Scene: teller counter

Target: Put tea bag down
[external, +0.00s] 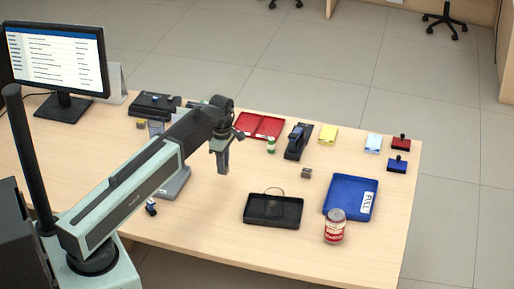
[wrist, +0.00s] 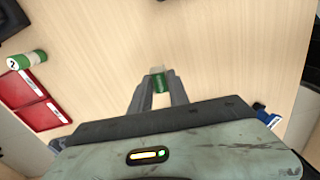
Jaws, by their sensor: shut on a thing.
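My gripper (external: 222,166) hangs above the table, left of the black tray, with its fingers pointing down. In the wrist view its two fingers (wrist: 159,95) close on a small green and white thing, which I take to be the tea bag (wrist: 158,83). The tea bag is held between the fingertips. I cannot make it out in the external view, where the gripper hides it. Bare wood shows around it in the wrist view.
The wooden table (external: 212,215) is clear below the gripper.

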